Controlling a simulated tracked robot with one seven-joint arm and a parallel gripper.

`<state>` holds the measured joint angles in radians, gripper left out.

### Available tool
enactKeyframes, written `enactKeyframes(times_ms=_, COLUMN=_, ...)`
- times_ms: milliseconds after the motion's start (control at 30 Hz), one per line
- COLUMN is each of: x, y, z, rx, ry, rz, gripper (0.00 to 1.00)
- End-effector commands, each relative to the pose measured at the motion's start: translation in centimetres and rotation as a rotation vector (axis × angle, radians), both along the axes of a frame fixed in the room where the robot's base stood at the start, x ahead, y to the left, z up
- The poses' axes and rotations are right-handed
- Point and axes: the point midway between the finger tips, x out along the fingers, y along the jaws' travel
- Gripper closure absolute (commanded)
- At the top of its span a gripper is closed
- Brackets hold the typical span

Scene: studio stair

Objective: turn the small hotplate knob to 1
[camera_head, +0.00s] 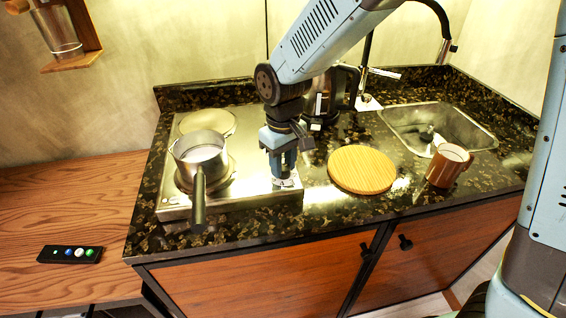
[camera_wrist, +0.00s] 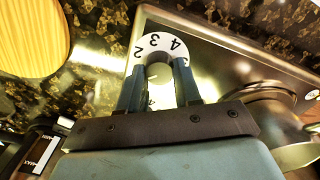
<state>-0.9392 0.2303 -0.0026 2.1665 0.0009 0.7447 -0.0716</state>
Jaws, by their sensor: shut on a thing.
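The steel hotplate (camera_head: 254,121) lies on the left of the counter, with one round plate (camera_head: 207,123) at the back and one under a saucepan. My gripper (camera_head: 284,171) points down at the hotplate's right front. In the wrist view my gripper (camera_wrist: 158,78) has its two blue fingers shut on a knob, one on each side. The knob's white dial (camera_wrist: 157,42) shows 2, 3 and 4 on its far rim; the rest is partly hidden by the fingers. The dial also shows below my gripper in the head view (camera_head: 288,184). I cannot tell the knob's pointer setting.
The saucepan (camera_head: 201,152) stands on the front plate, its dark handle over the front edge. A round wooden board (camera_head: 362,169) lies right of my gripper. A coffee maker (camera_head: 321,105) stands behind, and a brown mug (camera_head: 447,166) stands near the sink (camera_head: 470,134).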

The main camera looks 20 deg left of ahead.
Motion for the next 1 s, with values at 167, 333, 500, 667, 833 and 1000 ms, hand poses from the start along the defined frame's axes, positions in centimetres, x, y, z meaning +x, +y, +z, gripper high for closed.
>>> enactKeyframes(times_ms=167, x=0.0, y=0.0, z=0.0, rx=0.000, ry=0.000, rz=-0.001, gripper=0.51)
enactKeyframes(times_ms=333, x=0.0, y=0.0, z=0.0, rx=0.000, ry=0.000, rz=-0.002, gripper=0.41)
enactKeyframes(times_ms=500, x=0.0, y=0.0, z=0.0, rx=0.000, ry=0.000, rz=-0.002, gripper=0.41)
enactKeyframes(times_ms=667, x=0.1, y=0.0, z=1.0, rx=0.001, ry=-0.001, rz=-0.002, gripper=0.41)
enactKeyframes(times_ms=833, x=0.1, y=0.1, z=3.7, rx=0.004, ry=-0.003, rz=-0.002, gripper=0.41)
enactKeyframes(times_ms=1000, x=0.1, y=0.0, z=7.2, rx=0.004, ry=-0.003, rz=-0.003, gripper=0.41)
